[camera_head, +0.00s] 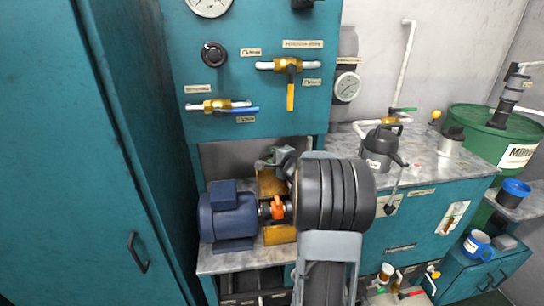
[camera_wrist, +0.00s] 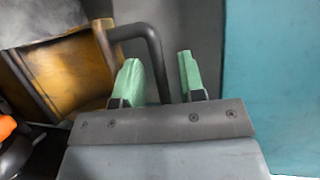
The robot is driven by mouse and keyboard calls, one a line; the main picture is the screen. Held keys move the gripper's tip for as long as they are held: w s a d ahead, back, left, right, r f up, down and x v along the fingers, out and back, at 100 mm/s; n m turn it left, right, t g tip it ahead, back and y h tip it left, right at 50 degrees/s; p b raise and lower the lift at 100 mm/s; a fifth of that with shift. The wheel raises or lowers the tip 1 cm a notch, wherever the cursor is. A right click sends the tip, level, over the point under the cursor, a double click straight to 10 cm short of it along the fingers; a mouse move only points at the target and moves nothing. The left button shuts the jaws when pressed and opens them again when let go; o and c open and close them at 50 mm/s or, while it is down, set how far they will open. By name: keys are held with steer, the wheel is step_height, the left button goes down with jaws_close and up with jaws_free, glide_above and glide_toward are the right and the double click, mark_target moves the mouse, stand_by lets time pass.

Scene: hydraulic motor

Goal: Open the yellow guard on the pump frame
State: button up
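The yellow guard (camera_head: 271,184) is on the pump frame, beside the blue motor, partly hidden behind my arm. In the wrist view the worn yellow guard (camera_wrist: 75,72) fills the left side, with a black bent handle (camera_wrist: 135,32) at its edge. My gripper (camera_wrist: 160,75) has two green fingertips, set apart. The handle's downward leg runs between them, nearer the left finger, with a gap to the right finger. In the head view my gripper (camera_head: 275,160) is at the top of the guard, and the handle cannot be made out there.
An orange coupling part (camera_head: 278,208) and the blue motor (camera_head: 227,215) sit left of my arm. A teal panel (camera_head: 250,95) with valves and gauges stands behind. A bench (camera_head: 440,160) with a dark jug (camera_head: 380,148) is at right. A teal cabinet (camera_head: 60,150) stands at left.

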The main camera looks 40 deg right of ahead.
steer(key=shift+w+f, duration=0.1)
steer(key=shift+w, duration=0.35)
steer(key=shift+c, duration=0.5)
jaws_close()
